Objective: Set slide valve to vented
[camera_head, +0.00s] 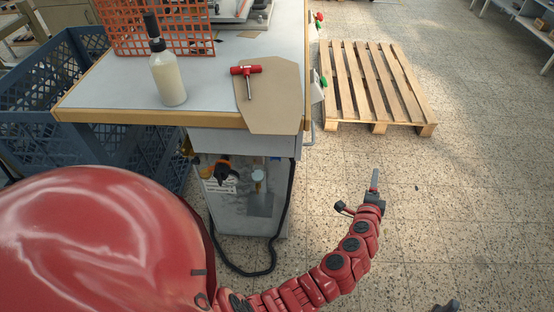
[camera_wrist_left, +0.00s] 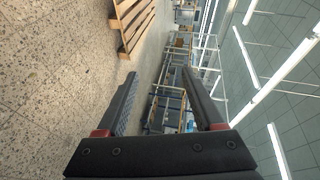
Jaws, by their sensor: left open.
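My left gripper (camera_head: 358,190) is over open floor, right of the bench and apart from it. In the left wrist view the left gripper (camera_wrist_left: 158,82) is open, with nothing between its fingers. Under the bench top is a grey unit (camera_head: 215,212) with a dark knob (camera_head: 222,170), a small round gauge-like fitting (camera_head: 258,176) and a flat grey plate (camera_head: 260,203). I cannot tell which part is the slide valve or how it is set. A dark tip (camera_head: 447,306) at the bottom edge may be my right gripper, mostly out of frame.
The bench (camera_head: 120,95) carries a bottle (camera_head: 168,80), a red T-handled tool (camera_head: 247,72) on a tan sheet (camera_head: 285,95) and an orange grid (camera_head: 180,30). A black hose (camera_head: 290,195) loops to the floor. A pallet (camera_head: 375,85) and blue crate (camera_head: 110,150) flank the bench.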

